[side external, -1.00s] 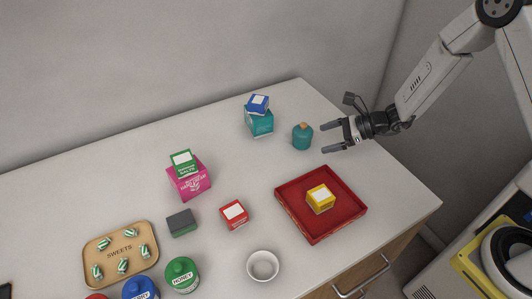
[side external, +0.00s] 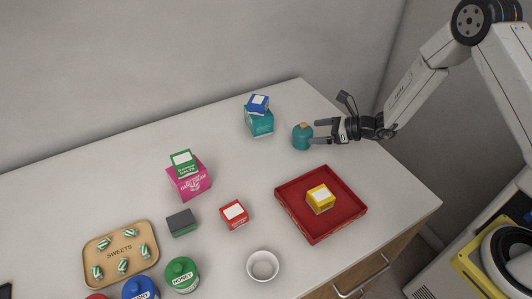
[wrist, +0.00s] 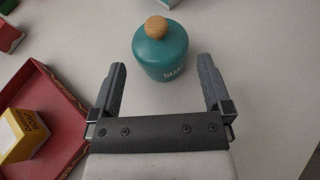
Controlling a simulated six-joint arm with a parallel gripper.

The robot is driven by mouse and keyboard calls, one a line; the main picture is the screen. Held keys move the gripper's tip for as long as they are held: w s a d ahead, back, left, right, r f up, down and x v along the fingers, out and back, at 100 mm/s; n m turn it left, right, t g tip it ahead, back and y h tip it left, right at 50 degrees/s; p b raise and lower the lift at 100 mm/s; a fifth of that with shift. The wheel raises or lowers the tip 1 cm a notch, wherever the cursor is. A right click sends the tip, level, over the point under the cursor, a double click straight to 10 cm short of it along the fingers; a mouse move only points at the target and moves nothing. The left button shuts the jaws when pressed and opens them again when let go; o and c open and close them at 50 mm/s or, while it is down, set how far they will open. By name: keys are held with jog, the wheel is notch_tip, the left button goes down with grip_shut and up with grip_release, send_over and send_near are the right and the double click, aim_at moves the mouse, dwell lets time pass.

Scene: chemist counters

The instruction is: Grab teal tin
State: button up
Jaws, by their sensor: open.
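The teal tin (side external: 302,138) is a round jar with a wooden knob on its lid, standing upright on the counter. In the wrist view the teal tin (wrist: 160,52) is ahead of the fingertips, roughly centred between them. My gripper (side external: 315,131) is open and empty, just right of the tin in the side view. In the wrist view my gripper (wrist: 163,68) has its two fingers spread either side of the tin's near edge. I cannot tell whether a finger touches it.
A red tray (side external: 288,206) with a yellow box (side external: 321,199) lies in front. A teal box (side external: 259,122) with a blue box (side external: 257,104) on top stands behind left. A white bowl (side external: 263,265) and a red box (side external: 234,214) stand nearer the front. Counter around the tin is clear.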

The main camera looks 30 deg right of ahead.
aim_at(305, 128)
jog(key=shift+f+x, duration=0.15)
jog(key=shift+x, duration=0.8)
jog(key=shift+f+x, duration=0.15)
jog(key=shift+x, duration=0.8)
jog(key=shift+w+a+f, duration=0.25)
jog(key=shift+w+a, duration=0.1)
jog(key=c, duration=1.1)
jog(key=shift+r, duration=0.1)
jog(key=shift+r, duration=1.05)
jog(key=s+r, duration=0.3)
jog(key=s, duration=0.1)
jog(key=s+r, duration=0.4)
jog(key=s, duration=0.1)
jog(key=s+d+r, duration=0.1)
jog(key=s+r, duration=0.2)
jog(key=s, duration=0.2)
jog(key=shift+d+r, duration=0.1)
jog(key=shift+r, duration=0.3)
